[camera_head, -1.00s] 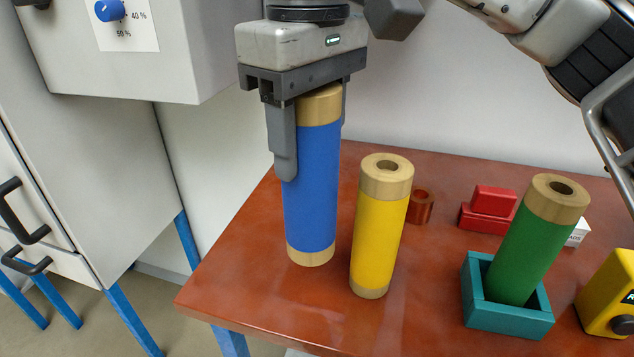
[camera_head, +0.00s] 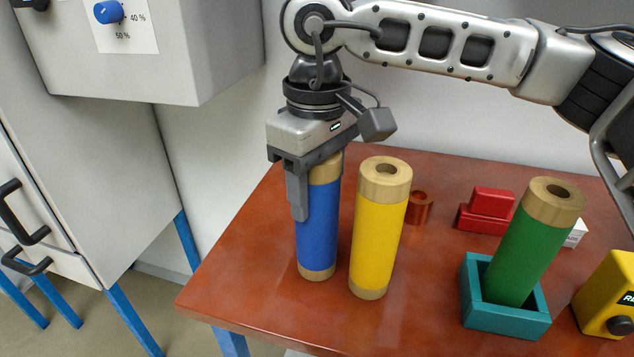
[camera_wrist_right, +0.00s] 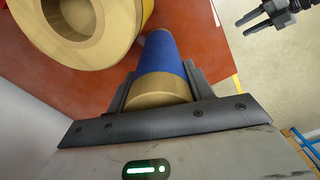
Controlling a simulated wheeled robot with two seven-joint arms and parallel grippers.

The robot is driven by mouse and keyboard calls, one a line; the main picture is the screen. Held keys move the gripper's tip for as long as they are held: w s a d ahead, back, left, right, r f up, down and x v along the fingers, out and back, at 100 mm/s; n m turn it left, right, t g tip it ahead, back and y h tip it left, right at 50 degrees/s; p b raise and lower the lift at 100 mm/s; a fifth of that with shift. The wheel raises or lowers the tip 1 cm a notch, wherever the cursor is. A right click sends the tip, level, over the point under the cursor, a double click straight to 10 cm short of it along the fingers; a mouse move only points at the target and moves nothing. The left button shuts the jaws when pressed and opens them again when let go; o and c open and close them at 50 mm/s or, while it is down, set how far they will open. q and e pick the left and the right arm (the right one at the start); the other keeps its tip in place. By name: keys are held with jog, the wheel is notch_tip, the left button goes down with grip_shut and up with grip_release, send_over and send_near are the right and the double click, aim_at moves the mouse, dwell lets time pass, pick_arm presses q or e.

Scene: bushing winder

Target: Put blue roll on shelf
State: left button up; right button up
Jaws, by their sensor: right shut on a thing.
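The blue roll (camera_head: 318,232) has wooden end caps and is upright beside the yellow roll (camera_head: 378,230), at the left part of the red-brown tabletop. My right gripper (camera_head: 318,200) is shut on its upper part from above. The lower cap appears at or very near the tabletop; I cannot tell if it touches. In the right wrist view the blue roll (camera_wrist_right: 168,62) runs away between the fingers. I cannot make out a separate shelf.
The yellow roll stands close to the right of the blue one. A green roll (camera_head: 528,245) leans in a teal holder (camera_head: 505,318). A copper ring (camera_head: 420,208), red blocks (camera_head: 487,212) and a yellow device (camera_head: 608,295) are on the table (camera_head: 255,270). A grey cabinet (camera_head: 90,180) stands left.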

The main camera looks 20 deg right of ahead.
jog(key=shift+f, duration=0.15)
jog(key=o, duration=1.6)
